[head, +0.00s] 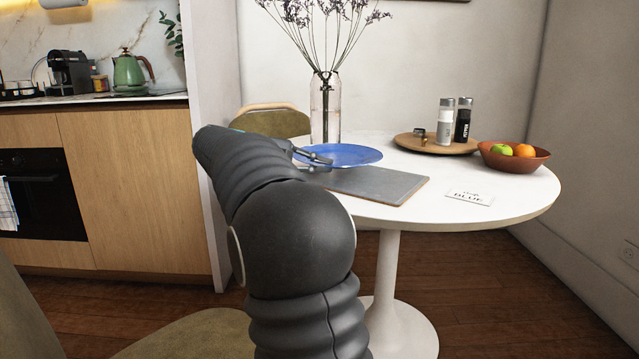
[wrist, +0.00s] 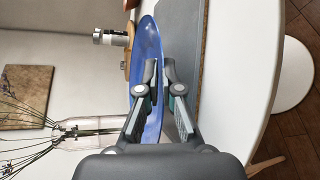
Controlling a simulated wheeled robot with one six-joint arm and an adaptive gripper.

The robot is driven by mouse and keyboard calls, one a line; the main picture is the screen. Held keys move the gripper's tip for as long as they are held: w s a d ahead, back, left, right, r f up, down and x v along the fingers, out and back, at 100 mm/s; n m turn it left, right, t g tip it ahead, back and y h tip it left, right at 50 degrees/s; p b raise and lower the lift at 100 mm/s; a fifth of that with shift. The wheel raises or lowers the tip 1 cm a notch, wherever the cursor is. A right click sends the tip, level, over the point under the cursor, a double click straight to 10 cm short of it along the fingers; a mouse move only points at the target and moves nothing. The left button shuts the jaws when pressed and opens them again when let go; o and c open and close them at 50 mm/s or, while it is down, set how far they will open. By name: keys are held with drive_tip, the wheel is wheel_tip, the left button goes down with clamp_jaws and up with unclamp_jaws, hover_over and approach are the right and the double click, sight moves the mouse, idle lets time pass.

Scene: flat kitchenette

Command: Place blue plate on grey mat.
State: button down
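The blue plate (head: 350,154) lies about flat at the back left of the round white table, behind the grey mat. In the wrist view the plate (wrist: 150,50) shows nearly edge-on. The grey mat (head: 377,184) lies bare near the table's front edge; it also shows in the wrist view (wrist: 182,30). My gripper (head: 327,164) is at the plate's near left rim. In the wrist view my gripper (wrist: 160,72) has one finger on each side of the rim, with a narrow gap between the tips. Whether the fingers touch the plate is unclear.
A glass vase (head: 325,108) with dried stems stands behind the plate. A wooden tray (head: 408,142) with two shakers and a fruit bowl (head: 514,159) are to the right. A small card (head: 470,197) lies right of the mat. A chair (head: 272,121) stands behind the table.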

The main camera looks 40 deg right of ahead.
drive_tip(key=shift+f+b, duration=0.5)
drive_tip(key=shift+f, duration=1.35)
drive_tip(key=shift+f, duration=0.1)
drive_tip(key=c, duration=1.6)
unclamp_jaws()
drive_tip(key=shift+w+a+r, duration=0.15)
drive_tip(key=shift+a+r, duration=0.05)
drive_tip(key=shift+a, duration=0.2)
drive_tip(key=p+v, duration=0.2)
drive_tip(key=v, duration=0.9)
drive_tip(key=shift+a, duration=0.1)
